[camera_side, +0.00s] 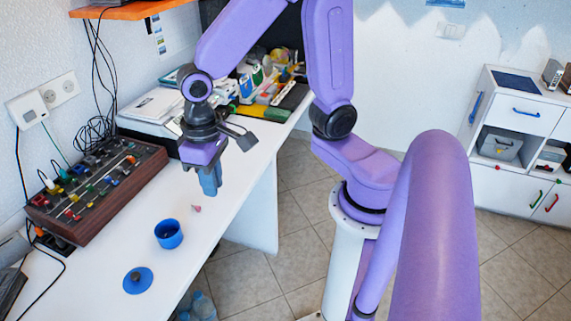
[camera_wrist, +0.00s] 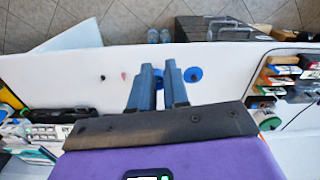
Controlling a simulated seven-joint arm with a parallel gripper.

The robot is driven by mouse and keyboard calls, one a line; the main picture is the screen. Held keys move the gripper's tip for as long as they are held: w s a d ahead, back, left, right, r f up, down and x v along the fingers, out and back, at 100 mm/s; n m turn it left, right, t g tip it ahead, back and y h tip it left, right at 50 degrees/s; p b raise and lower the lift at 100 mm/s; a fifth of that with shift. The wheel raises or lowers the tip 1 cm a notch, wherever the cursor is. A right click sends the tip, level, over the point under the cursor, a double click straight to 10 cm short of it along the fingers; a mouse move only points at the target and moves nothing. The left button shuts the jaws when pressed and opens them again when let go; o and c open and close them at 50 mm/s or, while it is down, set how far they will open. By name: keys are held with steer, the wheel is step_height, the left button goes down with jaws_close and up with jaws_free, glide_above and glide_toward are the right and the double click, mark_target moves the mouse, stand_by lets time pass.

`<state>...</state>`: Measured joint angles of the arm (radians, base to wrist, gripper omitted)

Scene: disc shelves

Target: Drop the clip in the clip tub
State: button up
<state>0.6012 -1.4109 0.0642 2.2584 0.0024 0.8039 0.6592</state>
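A small pink clip (camera_side: 196,208) lies on the white table. In the wrist view the clip (camera_wrist: 123,75) is left of my fingers. An open blue tub (camera_side: 169,234) stands upright nearby. In the wrist view it is mostly hidden behind my fingers. A round blue lid with a dark knob (camera_side: 138,280) lies flat on the table, apart from the tub. The lid (camera_wrist: 193,74) shows right of my fingers in the wrist view. My gripper (camera_side: 211,192) points down above the table, higher than the clip. Its blue fingers (camera_wrist: 158,66) are apart with nothing seen between them.
A brown mixer-like panel (camera_side: 100,178) with knobs and cables stands along the wall side. Boxes and colourful items (camera_side: 265,85) crowd the table's far end.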

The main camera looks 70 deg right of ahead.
steer(key=s+d+r+n, duration=0.1)
steer(key=s+d+n, duration=0.2)
steer(key=s+n, duration=0.2)
steer(key=s+d+r+n, duration=0.1)
steer(key=s+d+n, duration=0.2)
steer(key=s+n, duration=0.2)
steer(key=s, duration=0.2)
steer(key=shift+s+r+n, duration=0.25)
steer(key=shift+s+n, duration=0.15)
steer(key=shift+d, duration=0.1)
